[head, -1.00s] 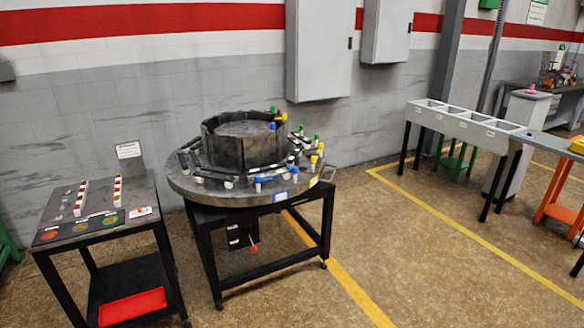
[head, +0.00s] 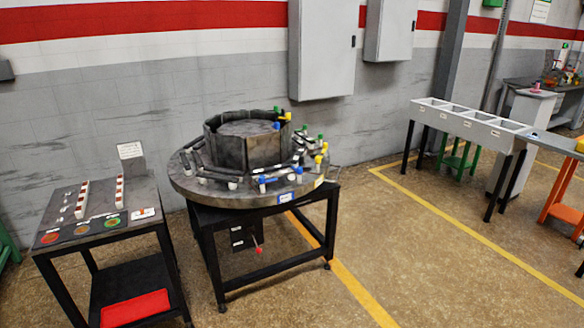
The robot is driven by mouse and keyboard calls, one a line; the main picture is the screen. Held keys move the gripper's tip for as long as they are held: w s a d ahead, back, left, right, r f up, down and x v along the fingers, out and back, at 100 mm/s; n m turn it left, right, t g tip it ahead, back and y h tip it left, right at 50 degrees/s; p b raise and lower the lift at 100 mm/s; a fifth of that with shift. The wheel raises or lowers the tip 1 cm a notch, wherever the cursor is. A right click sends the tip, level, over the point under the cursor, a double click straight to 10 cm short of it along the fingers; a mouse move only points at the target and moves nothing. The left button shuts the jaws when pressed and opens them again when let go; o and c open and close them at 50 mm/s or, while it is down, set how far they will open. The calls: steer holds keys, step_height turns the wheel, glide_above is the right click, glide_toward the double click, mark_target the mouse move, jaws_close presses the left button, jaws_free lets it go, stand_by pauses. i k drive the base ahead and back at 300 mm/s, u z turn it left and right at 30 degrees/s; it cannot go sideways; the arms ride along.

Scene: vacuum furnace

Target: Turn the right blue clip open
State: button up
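A round dark metal furnace plate (head: 200,188) lies on a black-legged stand, with a raised drum in its middle. Small blue, yellow, green and white clips stand around it. Another blue piece (head: 277,125) is up on the drum's right side. The clips are too small for me to tell whether they are open or shut. My gripper is not in view.
A side table (head: 85,245) with coloured discs and rows of small parts stands at the left, with a red tray (head: 135,308) on its lower shelf. A bin table (head: 470,125) stands at the right. The floor in front and between is free.

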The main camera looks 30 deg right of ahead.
mark_target(298, 170)
steer(key=z, duration=0.1)
steer(key=i, duration=0.95)
